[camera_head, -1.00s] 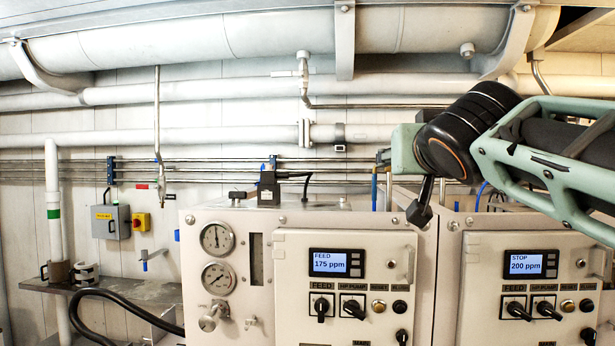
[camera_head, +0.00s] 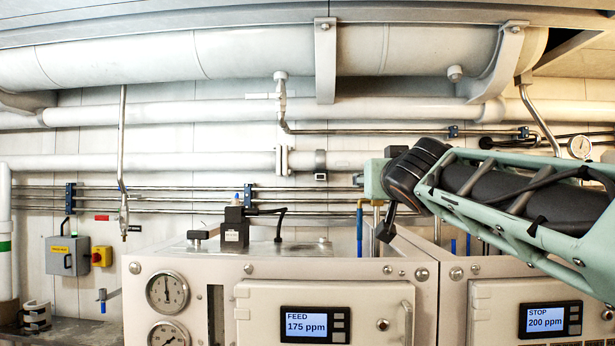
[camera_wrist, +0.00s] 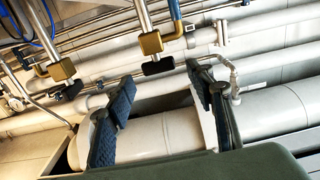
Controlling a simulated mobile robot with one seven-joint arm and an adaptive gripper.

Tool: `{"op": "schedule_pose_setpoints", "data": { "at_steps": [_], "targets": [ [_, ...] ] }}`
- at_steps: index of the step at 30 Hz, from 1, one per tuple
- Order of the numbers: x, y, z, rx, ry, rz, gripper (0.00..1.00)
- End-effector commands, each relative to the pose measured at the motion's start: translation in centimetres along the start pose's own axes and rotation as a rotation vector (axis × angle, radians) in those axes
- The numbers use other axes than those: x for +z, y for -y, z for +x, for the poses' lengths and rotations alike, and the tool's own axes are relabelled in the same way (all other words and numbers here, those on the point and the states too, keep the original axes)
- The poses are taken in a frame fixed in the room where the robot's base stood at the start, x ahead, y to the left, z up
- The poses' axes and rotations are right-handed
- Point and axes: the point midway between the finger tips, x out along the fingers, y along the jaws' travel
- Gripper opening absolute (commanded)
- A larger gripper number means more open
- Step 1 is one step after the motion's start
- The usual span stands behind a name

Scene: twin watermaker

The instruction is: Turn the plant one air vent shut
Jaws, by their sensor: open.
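Plant one seems to be the left white cabinet (camera_head: 210,270), whose display reads FEED 175 ppm. Thin upright pipes, one blue-topped (camera_head: 360,225), stand behind its top right. In the wrist view, which looks upside down, two steel pipes carry brass fittings with black ends: one brass fitting (camera_wrist: 150,43) near the top middle, another (camera_wrist: 62,70) at left. I cannot tell which is the air vent or how it is turned. My gripper (camera_head: 386,228) is above the cabinet's right end; its fingers (camera_wrist: 164,85) are open and empty, apart from both fittings.
A second cabinet (camera_head: 480,300), reading STOP 200 ppm, stands at right. A black-topped device (camera_head: 235,228) with a cable sits on the left cabinet. Thin wall pipes and a large white pipe (camera_head: 260,50) run behind and above. The left cabinet's top is otherwise fairly clear.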

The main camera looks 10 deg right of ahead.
Motion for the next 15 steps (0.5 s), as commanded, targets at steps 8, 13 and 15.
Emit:
{"op": "schedule_pose_setpoints", "data": {
  "at_steps": [8, 13, 15],
  "targets": [
    [-0.2, 0.1, 3.5, 0.000, 0.001, -0.002, 0.49],
    [0.0, 0.0, 4.1, 0.000, 0.000, -0.001, 0.49],
    [0.0, 0.0, 4.2, 0.000, 0.000, -0.001, 0.49]
  ]
}}
